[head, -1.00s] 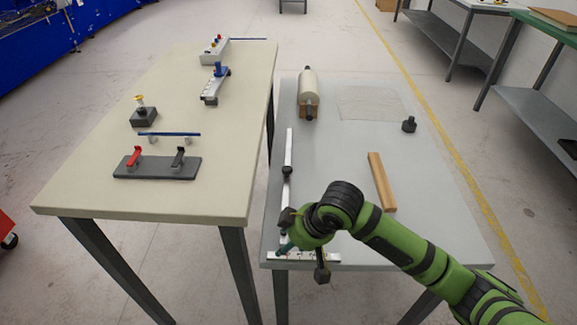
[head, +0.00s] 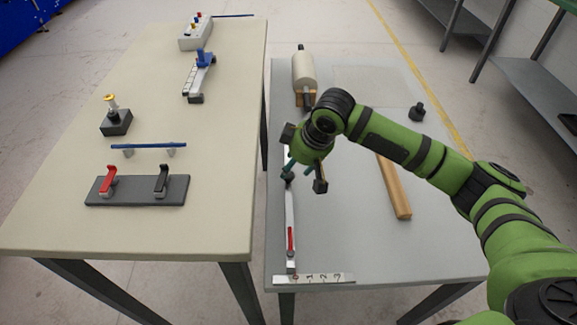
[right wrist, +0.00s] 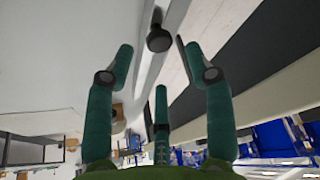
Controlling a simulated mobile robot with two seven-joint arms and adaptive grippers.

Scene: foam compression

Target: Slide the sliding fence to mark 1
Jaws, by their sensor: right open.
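The sliding fence (head: 290,212) is a long pale bar along the left side of the grey table, with a red strip (head: 291,239) near its front end. Its front end meets the left end of the white numbered scale (head: 315,279), near the leftmost numeral. My right gripper (head: 304,176) is open over the fence's middle part and hides some of it. In the right wrist view a black knob (right wrist: 158,40) stands on the fence bar (right wrist: 173,20), ahead of the open green fingers (right wrist: 158,62), with nothing between them. My left gripper is not in view.
A wooden strip (head: 393,187) lies right of the fence. A cream roller (head: 303,70) and a black knob-like weight (head: 417,112) are farther back. The beige table (head: 215,200) at left holds a panel with red and black handles (head: 137,190). The front middle of the grey table is clear.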

